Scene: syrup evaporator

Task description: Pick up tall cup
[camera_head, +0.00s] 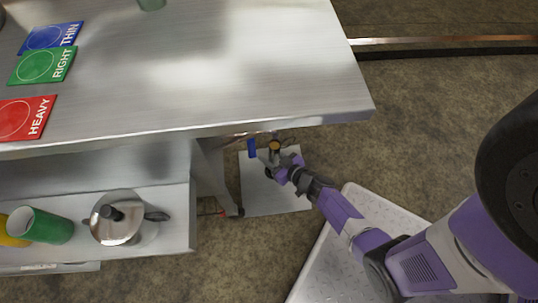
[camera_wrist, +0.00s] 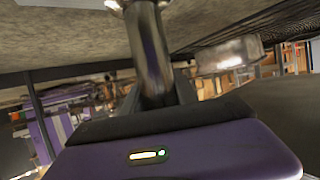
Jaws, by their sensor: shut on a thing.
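A narrow, shiny metal cup (camera_head: 275,147), which looks like the tall cup, shows at the right end of the steel table, just past its front edge. Its round top looks amber-brown inside. My gripper (camera_head: 271,160) reaches it from the lower right and is shut on it. In the wrist view the metal cylinder (camera_wrist: 150,55) stands between dark finger parts, in front of my purple wrist housing. The fingertips are small in the head view and partly hidden in the wrist view. I cannot tell whether the cup's base touches anything.
A blue handle (camera_head: 251,148) sits just left of the cup, near the table edge (camera_head: 330,118). A grey panel (camera_head: 270,197) lies below. A lower shelf (camera_head: 180,205) holds a lidded pot (camera_head: 118,218) and a green cup (camera_head: 48,226). Bare floor (camera_head: 440,120) lies right.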

